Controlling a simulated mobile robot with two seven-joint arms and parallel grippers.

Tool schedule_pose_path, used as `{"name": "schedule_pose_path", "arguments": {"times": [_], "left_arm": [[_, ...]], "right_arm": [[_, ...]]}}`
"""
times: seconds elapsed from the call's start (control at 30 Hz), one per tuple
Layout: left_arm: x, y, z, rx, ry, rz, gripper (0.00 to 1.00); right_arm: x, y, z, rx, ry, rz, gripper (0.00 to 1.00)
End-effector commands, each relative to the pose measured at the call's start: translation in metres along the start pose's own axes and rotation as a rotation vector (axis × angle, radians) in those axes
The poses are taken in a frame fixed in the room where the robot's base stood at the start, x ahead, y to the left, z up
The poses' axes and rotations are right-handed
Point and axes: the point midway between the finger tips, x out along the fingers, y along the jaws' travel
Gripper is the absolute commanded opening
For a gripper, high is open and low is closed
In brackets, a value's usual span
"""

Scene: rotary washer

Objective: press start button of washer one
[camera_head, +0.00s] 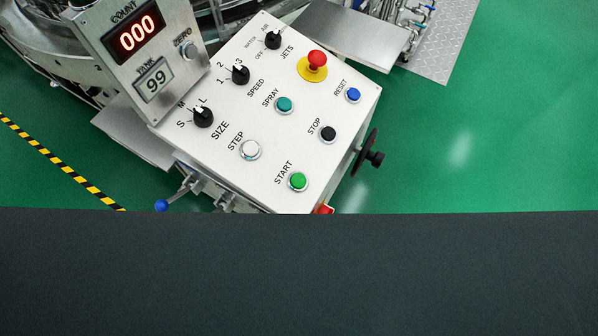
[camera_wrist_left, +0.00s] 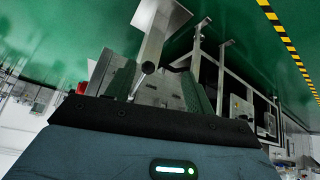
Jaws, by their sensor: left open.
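The green START button (camera_head: 298,181) sits at the lower corner of a tilted white control panel (camera_head: 228,182) in the head view. Its label is beside it, and nothing touches it. The panel belongs to the washer, and no number naming it is readable. My left gripper (camera_wrist_left: 158,88) shows in the left wrist view with its two dark fingers apart. I see nothing held between them. Neither gripper shows in the head view, so I cannot tell the left gripper's distance from the button.
Near START are the black STOP (camera_head: 328,133), white STEP (camera_head: 250,150), teal SPRAY (camera_head: 284,105) and blue RESET (camera_head: 353,95) buttons. A red mushroom button (camera_head: 317,59) stands up on yellow. A black handwheel (camera_head: 368,156) projects right. A dark surface fills the bottom.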

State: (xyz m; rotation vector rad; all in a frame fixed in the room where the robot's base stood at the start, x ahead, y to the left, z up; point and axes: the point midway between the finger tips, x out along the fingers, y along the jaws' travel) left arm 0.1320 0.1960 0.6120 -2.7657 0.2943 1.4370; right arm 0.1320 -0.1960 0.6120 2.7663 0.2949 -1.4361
Motion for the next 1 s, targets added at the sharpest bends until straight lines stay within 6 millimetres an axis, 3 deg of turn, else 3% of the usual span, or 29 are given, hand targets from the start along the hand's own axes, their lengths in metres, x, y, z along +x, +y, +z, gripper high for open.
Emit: {"name": "schedule_pose_path", "arguments": {"times": [0.43, 0.83, 1.0], "left_arm": [[0.0000, 0.0001, -0.0002, 0.000, 0.001, 0.000, 0.52], [0.0000, 0.0001, -0.0002, 0.000, 0.000, 0.000, 0.00], [0.0000, 0.0001, -0.0002, 0.000, 0.000, 0.000, 0.00]], "right_arm": [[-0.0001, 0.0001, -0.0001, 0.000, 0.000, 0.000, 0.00], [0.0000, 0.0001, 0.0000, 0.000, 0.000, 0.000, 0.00], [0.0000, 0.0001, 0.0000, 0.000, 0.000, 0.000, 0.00]]}}
